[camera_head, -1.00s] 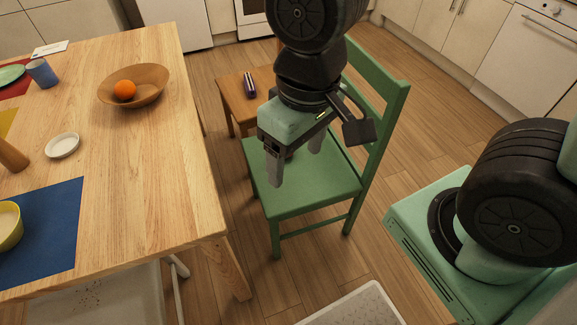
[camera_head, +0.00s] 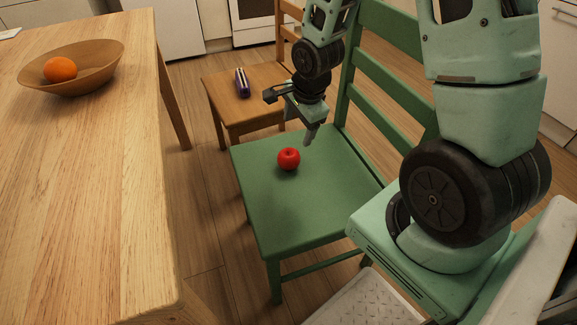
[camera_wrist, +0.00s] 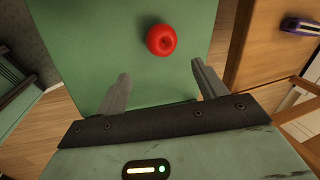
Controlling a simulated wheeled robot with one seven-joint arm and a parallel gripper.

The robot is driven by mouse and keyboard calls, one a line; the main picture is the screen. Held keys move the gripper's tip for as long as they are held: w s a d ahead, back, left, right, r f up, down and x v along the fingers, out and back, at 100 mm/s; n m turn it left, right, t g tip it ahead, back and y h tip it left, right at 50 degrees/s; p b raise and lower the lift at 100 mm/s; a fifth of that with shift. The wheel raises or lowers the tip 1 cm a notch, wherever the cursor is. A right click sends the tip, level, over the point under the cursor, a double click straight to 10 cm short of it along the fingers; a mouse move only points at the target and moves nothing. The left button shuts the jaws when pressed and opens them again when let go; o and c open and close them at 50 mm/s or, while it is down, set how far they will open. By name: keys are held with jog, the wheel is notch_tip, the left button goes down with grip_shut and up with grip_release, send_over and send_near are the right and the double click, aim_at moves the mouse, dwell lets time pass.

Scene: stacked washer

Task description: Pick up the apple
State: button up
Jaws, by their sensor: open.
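A red apple (camera_head: 289,159) sits on the seat of the green chair (camera_head: 300,205). My gripper (camera_head: 309,136) is above the seat, just right of the apple in the head view, with its fingers pointing down. In the wrist view the apple (camera_wrist: 161,40) lies beyond the fingertips, roughly centred between the two spread fingers. My gripper (camera_wrist: 160,82) is open and empty there. It does not appear to touch the apple.
A wooden table (camera_head: 110,180) with a wooden bowl (camera_head: 90,75) holding an orange (camera_head: 61,69) stands at left. A wooden chair (camera_head: 222,92) behind the green one bears a purple object (camera_head: 242,82). The green chair's slatted backrest (camera_head: 385,65) rises at right.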

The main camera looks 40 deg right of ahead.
aim_at(291, 153)
jog(key=b+x, duration=0.4)
jog(key=x, duration=0.6)
jog(key=shift+f, duration=0.2)
jog(key=shift+d+b+x, duration=0.2)
jog(key=shift+b+x, duration=1.1)
jog(key=shift+x, duration=1.4)
jog(key=shift+w+r, duration=0.1)
jog(key=c, duration=0.8)
